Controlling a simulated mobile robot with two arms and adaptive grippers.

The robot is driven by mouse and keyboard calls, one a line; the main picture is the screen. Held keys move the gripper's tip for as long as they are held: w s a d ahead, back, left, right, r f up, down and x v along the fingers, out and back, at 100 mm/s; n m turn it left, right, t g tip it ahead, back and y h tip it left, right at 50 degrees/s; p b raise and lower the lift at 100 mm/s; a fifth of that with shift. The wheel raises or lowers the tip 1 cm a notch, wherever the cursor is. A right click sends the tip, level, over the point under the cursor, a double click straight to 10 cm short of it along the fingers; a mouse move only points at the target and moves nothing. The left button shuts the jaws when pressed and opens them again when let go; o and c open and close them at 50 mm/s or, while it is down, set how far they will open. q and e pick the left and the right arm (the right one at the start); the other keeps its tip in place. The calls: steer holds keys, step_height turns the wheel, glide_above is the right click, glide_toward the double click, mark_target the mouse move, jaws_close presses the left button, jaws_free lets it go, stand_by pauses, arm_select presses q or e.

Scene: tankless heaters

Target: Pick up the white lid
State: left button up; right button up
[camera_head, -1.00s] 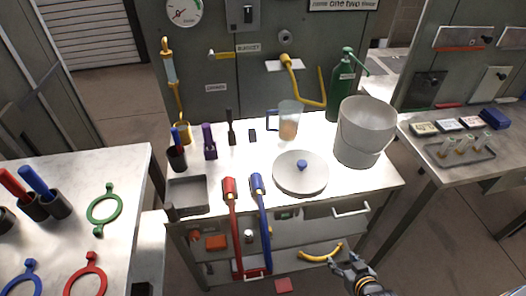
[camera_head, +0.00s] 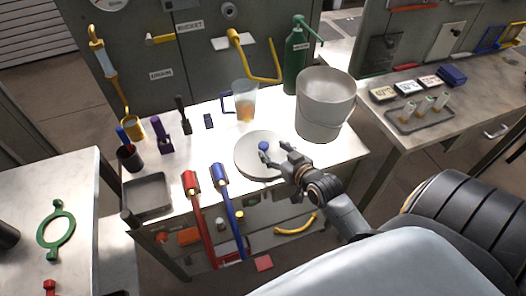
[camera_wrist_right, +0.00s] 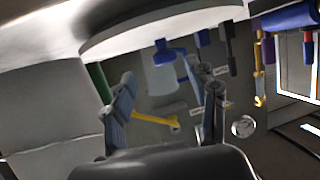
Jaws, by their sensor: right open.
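The white lid (camera_head: 250,165) lies flat on the white-topped bench, with a blue knob (camera_head: 263,146) at its centre. My right gripper (camera_head: 276,149) is open over the right part of the lid, its fingertips close to the knob. In the right wrist view the lid (camera_wrist_right: 150,28) fills the upper part, and its blue knob (camera_wrist_right: 170,52) appears between the two spread fingers (camera_wrist_right: 163,72). I cannot tell whether a finger touches the knob; the gripper holds nothing. My left gripper is not in view.
A white bucket (camera_head: 325,110) stands right behind the lid, near my right gripper. A measuring cup (camera_head: 244,103) and green bottle (camera_head: 294,62) stand behind. Red (camera_head: 197,212) and blue (camera_head: 226,205) handles hang at the bench front. A grey tray (camera_head: 147,194) sits left.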

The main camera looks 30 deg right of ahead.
mark_target(265, 146)
steer(key=shift+a+p+x, duration=0.15)
steer(key=shift+x, duration=1.2)
steer(key=shift+a+p+x, duration=0.15)
steer(key=shift+x, duration=1.25)
steer(key=shift+r, duration=0.1)
jaws_close()
